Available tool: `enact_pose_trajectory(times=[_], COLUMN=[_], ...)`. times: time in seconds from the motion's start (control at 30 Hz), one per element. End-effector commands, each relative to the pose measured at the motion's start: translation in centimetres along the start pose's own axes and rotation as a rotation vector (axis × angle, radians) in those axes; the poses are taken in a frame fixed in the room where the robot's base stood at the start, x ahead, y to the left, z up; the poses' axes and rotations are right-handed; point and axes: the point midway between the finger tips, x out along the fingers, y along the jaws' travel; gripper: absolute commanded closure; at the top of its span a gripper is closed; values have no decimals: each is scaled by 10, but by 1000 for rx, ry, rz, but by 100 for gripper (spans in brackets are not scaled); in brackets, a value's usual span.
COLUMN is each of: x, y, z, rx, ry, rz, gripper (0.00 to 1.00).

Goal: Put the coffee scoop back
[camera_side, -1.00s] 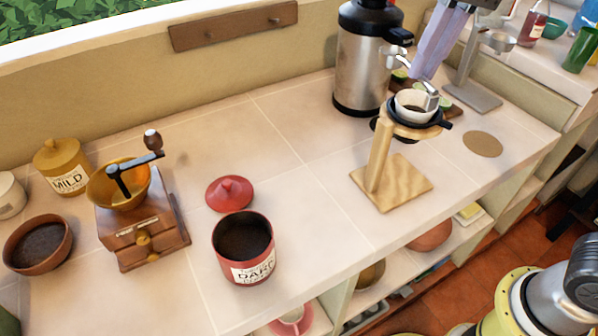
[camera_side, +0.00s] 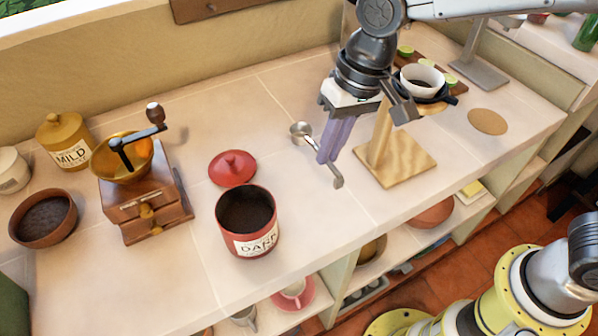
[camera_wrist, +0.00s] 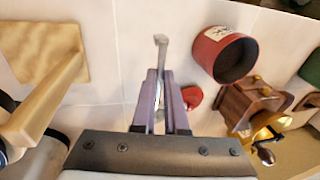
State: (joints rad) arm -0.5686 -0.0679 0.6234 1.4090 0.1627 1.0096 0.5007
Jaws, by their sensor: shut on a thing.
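The metal coffee scoop (camera_side: 300,130) is held above the counter, between the wooden dripper stand and the red canister. My gripper (camera_side: 326,158) is shut on its handle; the bowl shows on the left and the bent handle end on the right. In the wrist view, the handle (camera_wrist: 161,46) sticks out beyond the gripper fingers (camera_wrist: 162,72); the bowl is hidden there. The open red canister labelled DARK (camera_side: 248,228) holds dark coffee. The white dripper (camera_side: 422,78) holds dark contents. A wooden board (camera_side: 205,8) on the wall is mostly cut off.
A red lid (camera_side: 233,169) lies behind the canister. A wooden grinder (camera_side: 146,205), a brown bowl (camera_side: 42,220) and a yellow MILD jar (camera_side: 65,142) stand at left. The dripper stand (camera_side: 397,164) is close right of my gripper. Tiles around the lid are clear.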

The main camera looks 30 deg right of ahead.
Motion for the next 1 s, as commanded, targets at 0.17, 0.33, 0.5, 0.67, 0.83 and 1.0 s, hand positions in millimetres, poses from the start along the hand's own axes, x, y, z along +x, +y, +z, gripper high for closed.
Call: enact_pose_trajectory(times=[0.17, 0.33, 0.5, 0.67, 0.83, 1.0], x=[36, 54, 62, 82, 99, 98], y=[-10, -15, -17, -15, -12, -12], z=[-20, -30, -34, -36, -36, -36], rx=[0, 0, 0, 1, 0, 0], ry=[-3, -1, 0, -3, 0, 1], rz=[1, 0, 0, 2, 0, 0], gripper=[100, 100, 100, 100, 100, 100])
